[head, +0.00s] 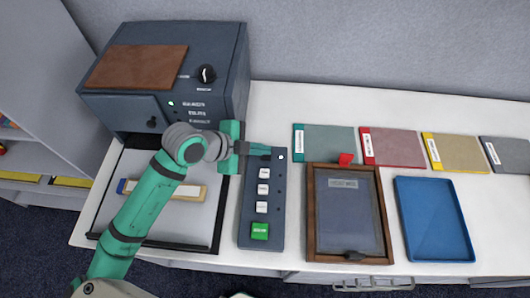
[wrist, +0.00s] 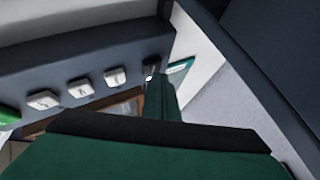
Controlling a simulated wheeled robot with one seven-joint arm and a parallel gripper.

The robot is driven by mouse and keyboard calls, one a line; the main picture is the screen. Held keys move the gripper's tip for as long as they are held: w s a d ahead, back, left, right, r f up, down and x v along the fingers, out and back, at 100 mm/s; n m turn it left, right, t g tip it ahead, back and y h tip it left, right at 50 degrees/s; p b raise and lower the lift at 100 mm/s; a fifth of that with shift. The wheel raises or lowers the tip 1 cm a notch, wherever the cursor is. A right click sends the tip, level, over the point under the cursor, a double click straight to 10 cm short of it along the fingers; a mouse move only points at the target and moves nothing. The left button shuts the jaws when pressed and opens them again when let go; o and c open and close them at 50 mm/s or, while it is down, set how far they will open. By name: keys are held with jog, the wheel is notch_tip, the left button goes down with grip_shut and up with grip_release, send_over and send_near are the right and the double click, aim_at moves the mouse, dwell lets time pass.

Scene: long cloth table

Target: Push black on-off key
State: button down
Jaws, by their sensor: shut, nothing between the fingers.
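The dark grey key panel (head: 250,215) lies on the table in the head view, with a column of white keys (head: 263,190) and a green key (head: 260,231) at its near end. My gripper (head: 267,152) is shut and empty, with its tips over the panel's far end, beyond the white keys. The black on-off key cannot be made out apart from the dark fingers there. In the wrist view, my gripper (wrist: 158,82) reaches the panel (wrist: 70,62) beside the last white key (wrist: 115,76). I cannot tell whether the tips touch a key.
A dark machine (head: 225,80) with a knob and brown top stands at the back left. A tray (head: 216,235) lies under my arm. Right of the panel are a brown-framed box (head: 312,215), a blue tray (head: 432,215) and several coloured folders (head: 395,147). White table shows between them.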

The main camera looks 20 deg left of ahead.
jog(key=shift+r, duration=0.5)
notch_tip(320, 180, up, 6)
dwell(0.6)
dwell(0.5)
